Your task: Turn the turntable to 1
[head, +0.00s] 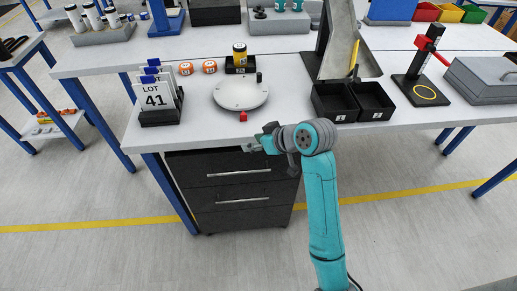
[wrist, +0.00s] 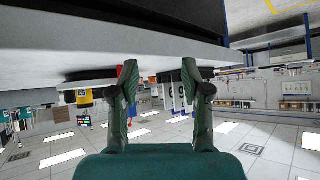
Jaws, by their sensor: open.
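The turntable (head: 238,97) is a light grey round disc on the table. A dark upright knob (head: 259,77) stands at its back right rim. A small red marker (head: 243,117) sits on the table at its front edge. No number on the disc is readable. My gripper (head: 252,147) is at the table's front edge, in front of the marker and apart from the turntable. In the wrist view, which looks upside down, my gripper (wrist: 160,78) is open with nothing between its fingers. A red piece, probably the marker, shows behind the left finger.
A card holder reading LOT 41 (head: 155,98) stands left of the turntable. A black block with a yellow-and-black canister (head: 240,54) and two orange rolls (head: 209,67) are behind. Two black bins (head: 335,102) stand to the right. A drawer unit (head: 235,190) is below the table.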

